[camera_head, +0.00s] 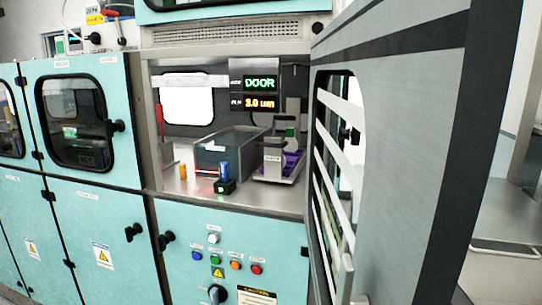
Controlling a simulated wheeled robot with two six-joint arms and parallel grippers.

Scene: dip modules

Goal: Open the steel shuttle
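A small steel-grey holder with a white label and a handle-like frame (273,161) stands inside the machine's open bay, at the right of its metal floor. It may be the steel shuttle; its label is too small to read. Purple material (292,164) shows beside and behind it. I cannot tell whether the holder is open or shut. Left of it is a grey, dark-walled open-topped tank (215,160). Neither my left nor my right gripper is in view.
A large grey door (410,150) with a barred window stands swung open at the right. A display (260,83) reads DOOR. A blue-topped black item (225,180) and an orange cylinder (183,172) stand on the bay floor (262,200). Buttons (235,265) sit below.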

